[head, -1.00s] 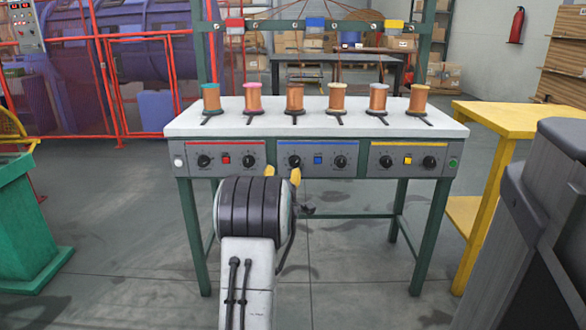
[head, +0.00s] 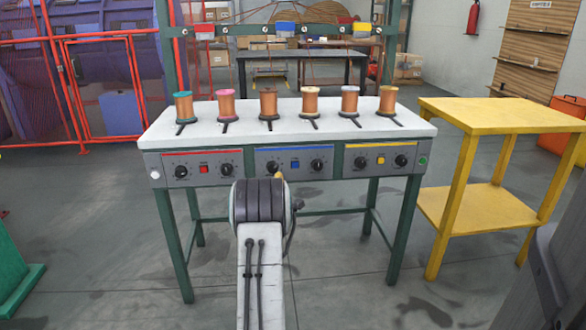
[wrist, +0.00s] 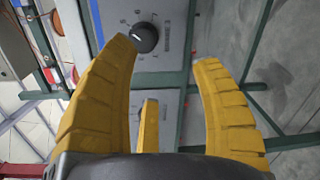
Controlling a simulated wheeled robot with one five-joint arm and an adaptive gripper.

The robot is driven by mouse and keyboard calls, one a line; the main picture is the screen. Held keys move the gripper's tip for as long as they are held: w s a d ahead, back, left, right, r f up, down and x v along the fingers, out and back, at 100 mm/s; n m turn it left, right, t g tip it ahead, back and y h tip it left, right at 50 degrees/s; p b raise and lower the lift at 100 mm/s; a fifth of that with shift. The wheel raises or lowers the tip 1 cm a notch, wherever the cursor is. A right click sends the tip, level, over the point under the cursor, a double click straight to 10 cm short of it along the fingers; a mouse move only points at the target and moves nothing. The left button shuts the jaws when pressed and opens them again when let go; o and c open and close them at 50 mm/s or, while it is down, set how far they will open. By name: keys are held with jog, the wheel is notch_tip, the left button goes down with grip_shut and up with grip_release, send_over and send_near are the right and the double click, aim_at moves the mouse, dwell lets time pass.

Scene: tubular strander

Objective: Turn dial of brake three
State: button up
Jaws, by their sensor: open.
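The bench front has three panels, each with two black dials. The left dial of the blue-striped middle panel (head: 297,160), the third from the left, is taken as the dial of brake three (head: 272,165). A black dial with a white mark, apparently the same one, shows in the wrist view (wrist: 145,37), beyond and just right of the left fingertip. My gripper (wrist: 165,52) is open, its yellow fingers spread and nothing between them. In the head view one yellow fingertip shows below that dial; my wrist hides the rest. No contact with the dial is visible.
Several copper bobbins (head: 310,106) stand on the white bench top (head: 210,134). A yellow table (head: 470,116) stands at the right and a green object (head: 20,265) at the left. Red fencing (head: 100,75) is behind left. Open floor lies around the bench legs.

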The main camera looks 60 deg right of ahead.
aim_at(273, 169)
jog(key=d+n+b, duration=0.1)
jog(key=n, duration=0.1)
jog(key=d+r+n, duration=0.1)
jog(key=n, duration=0.1)
jog(key=shift+s+r+n+h+b, duration=0.1)
jog(key=shift+r+n+h+b, duration=0.1)
jog(key=shift+n+h+b, duration=0.15)
jog(key=b+x, duration=0.3)
jog(key=shift+r+b+x, duration=0.1)
jog(key=shift+b+x, duration=0.15)
jog(key=shift+x, duration=0.45)
jog(key=shift+r+b+x, duration=0.15)
jog(key=shift+b+x, duration=0.1)
jog(key=shift+x, duration=0.5)
jog(key=shift+o, duration=0.3)
grip_shut()
